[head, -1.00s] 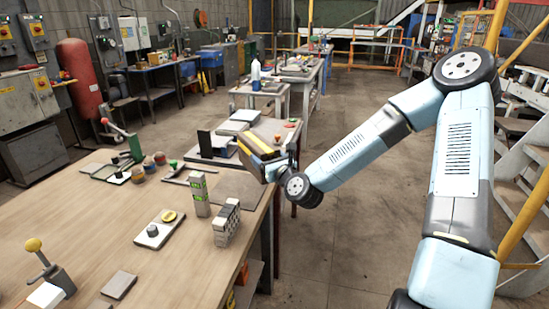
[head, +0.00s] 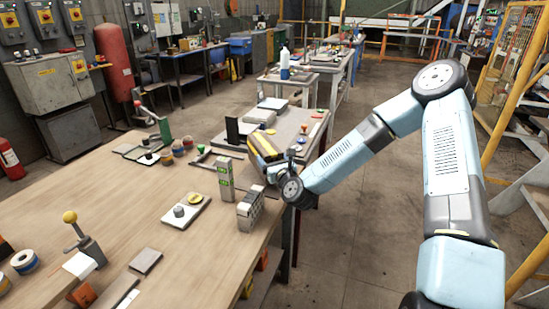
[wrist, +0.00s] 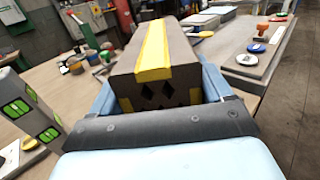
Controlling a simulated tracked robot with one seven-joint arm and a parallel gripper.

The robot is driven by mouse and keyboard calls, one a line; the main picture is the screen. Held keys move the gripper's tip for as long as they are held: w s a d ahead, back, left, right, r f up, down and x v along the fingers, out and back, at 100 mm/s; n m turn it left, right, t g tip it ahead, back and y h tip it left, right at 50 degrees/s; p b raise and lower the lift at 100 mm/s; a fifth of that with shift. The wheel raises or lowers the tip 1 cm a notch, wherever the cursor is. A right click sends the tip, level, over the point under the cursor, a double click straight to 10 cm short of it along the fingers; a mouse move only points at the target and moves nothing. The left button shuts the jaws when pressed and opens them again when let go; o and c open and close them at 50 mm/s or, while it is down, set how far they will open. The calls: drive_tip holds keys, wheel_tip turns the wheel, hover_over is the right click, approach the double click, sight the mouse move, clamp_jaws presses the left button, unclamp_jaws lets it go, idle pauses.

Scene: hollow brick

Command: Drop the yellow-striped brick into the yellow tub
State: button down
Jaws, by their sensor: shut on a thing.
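The yellow-striped brick (head: 266,146) is a dark grey block with a yellow band along it, held at the end of my arm over the right edge of the workbench. In the wrist view the brick (wrist: 150,62) fills the middle, with diamond-shaped holes in its near end. My gripper (wrist: 157,95) is shut on it, with light blue fingers along both sides. In the head view my gripper (head: 278,160) is small and partly hidden behind the brick and wrist. I cannot make out a yellow tub in these frames.
A grey table (head: 290,125) with small items stands beyond.

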drive_tip(key=shift+w+a+f, duration=0.1)
drive_tip(key=shift+a+f, duration=0.1)
drive_tip(key=shift+f, duration=1.45)
unclamp_jaws()
drive_tip(key=shift+d, duration=0.1)
